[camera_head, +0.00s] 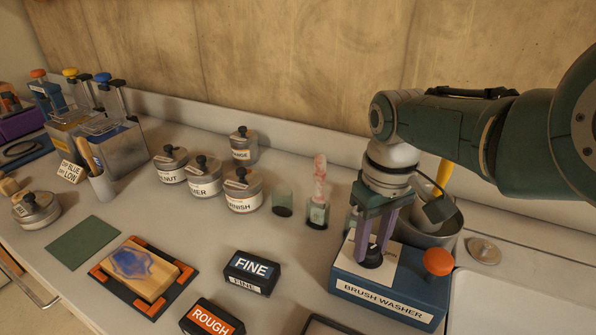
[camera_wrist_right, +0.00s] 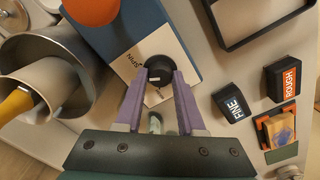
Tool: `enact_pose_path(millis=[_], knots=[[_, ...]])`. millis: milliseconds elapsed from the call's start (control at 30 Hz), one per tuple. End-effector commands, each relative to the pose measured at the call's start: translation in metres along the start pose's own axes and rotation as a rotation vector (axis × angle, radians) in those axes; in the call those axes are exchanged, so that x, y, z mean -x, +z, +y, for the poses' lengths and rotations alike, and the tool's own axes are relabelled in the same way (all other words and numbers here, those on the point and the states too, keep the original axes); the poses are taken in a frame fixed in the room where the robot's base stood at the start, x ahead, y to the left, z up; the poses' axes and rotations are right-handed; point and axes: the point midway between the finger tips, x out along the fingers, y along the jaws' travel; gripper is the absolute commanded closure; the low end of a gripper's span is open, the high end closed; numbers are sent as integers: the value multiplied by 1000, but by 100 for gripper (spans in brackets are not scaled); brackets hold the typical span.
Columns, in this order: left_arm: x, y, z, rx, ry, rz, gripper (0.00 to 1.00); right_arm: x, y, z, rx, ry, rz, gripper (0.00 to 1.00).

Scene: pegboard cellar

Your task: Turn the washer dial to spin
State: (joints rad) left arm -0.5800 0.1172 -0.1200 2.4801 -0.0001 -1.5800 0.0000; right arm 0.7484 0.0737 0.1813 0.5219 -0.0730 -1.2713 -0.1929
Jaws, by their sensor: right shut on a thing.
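The brush washer (camera_head: 380,299) is a blue box with a white panel on top, at the right of the counter in the head view. It also shows in the right wrist view (camera_wrist_right: 182,58). Its black dial (camera_wrist_right: 160,66) sits on the white panel, with the word SPIN printed beside it. My right gripper (camera_head: 372,258) points down with its two purple fingers on either side of the dial, shut on it. A small pale mark shows on the dial; I cannot tell exactly where it points. My left gripper is not in view.
FINE (camera_head: 250,271) and ROUGH (camera_head: 212,319) blocks lie to the left. Several lidded tins and a glass jar (camera_head: 318,212) stand behind.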

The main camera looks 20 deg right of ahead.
Motion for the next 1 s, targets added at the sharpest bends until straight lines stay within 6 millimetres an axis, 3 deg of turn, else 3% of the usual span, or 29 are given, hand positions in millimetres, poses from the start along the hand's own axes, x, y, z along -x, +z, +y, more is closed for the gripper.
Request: enact_pose_path(millis=[500,1000], knots=[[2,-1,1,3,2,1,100,0,0,0,-379,1,-1,100],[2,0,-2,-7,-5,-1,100,0,0,0,-477,1,-1,100]])
